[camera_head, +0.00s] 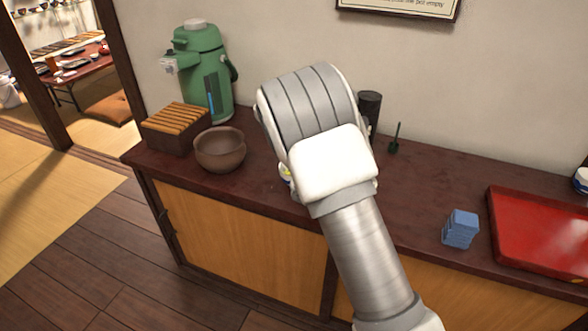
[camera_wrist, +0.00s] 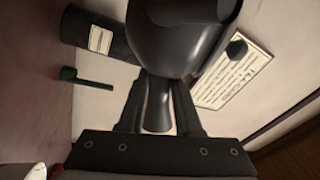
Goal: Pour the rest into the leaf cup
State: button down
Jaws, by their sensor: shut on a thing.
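My gripper (camera_wrist: 158,88) is shut on the handle of a dark, glossy pot (camera_wrist: 190,35) in the wrist view. The pot's body is beyond the fingertips and is cut off by the top edge. In the head view my own wrist hides the pot and the fingers. A small pale cup with a yellow-green mark (camera_head: 286,173) shows only as a sliver at the left edge of my wrist, on the counter. Whether the mark is a leaf cannot be told. The pot's contents and any stream from it are not visible.
On the dark red counter (camera_head: 420,185) stand a green air pot (camera_head: 205,75), a slatted wooden box (camera_head: 172,130), a brown bowl (camera_head: 220,152), a black canister (camera_head: 370,104), a green scoop (camera_head: 394,145), a blue block (camera_head: 461,229) and a red tray (camera_head: 540,235). A framed sign (camera_head: 400,8) hangs behind.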

jog(key=s+r+t, duration=0.1)
jog(key=s+a+r+t, duration=0.1)
jog(key=r, duration=0.1)
jog(key=shift+a+n+h+p, duration=0.2)
jog(key=shift+n+h+p, duration=0.1)
jog(key=shift+p, duration=0.1)
jog(key=shift+s+a+r+t, duration=0.15)
jog(key=shift+s+r+t, duration=0.2)
jog(key=shift+t, duration=0.45)
jog(key=shift+r+n+t+b, duration=0.5)
jog(key=shift+r+t+b, duration=0.4)
jog(key=shift+r+b, duration=0.6)
jog(key=shift+s+t+b, duration=0.2)
jog(key=shift+t+b, duration=0.3)
jog(key=shift+b, duration=0.95)
